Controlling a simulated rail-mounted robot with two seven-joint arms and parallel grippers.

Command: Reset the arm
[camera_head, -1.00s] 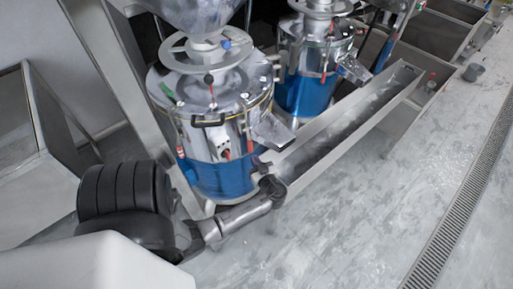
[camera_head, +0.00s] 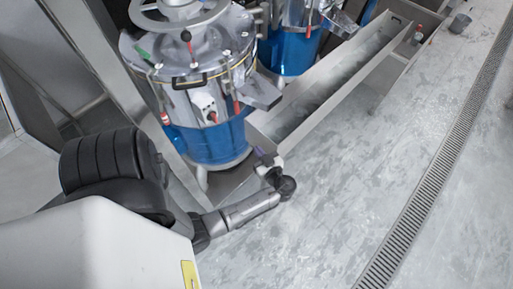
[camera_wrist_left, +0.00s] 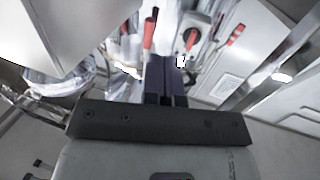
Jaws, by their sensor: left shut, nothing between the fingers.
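My left arm (camera_head: 245,210) comes in from the lower left in the head view and reaches right, over the floor. Its left gripper (camera_head: 262,156) is small there, close to the near end of the metal trough and in front of the near grinder (camera_head: 200,110). In the left wrist view the dark fingers of this gripper (camera_wrist_left: 166,78) are together, with nothing seen between them. Red-handled levers (camera_wrist_left: 190,38) and shiny metal parts lie beyond the fingertips. I cannot tell whether the gripper touches anything. My right gripper is not in view.
A long steel trough (camera_head: 335,80) runs from the near grinder toward the upper right. A second blue-based grinder (camera_head: 290,48) stands behind. A steel frame post (camera_head: 95,65) is at the left. The floor (camera_head: 330,215) right of my arm is clear up to the drain grate (camera_head: 440,150).

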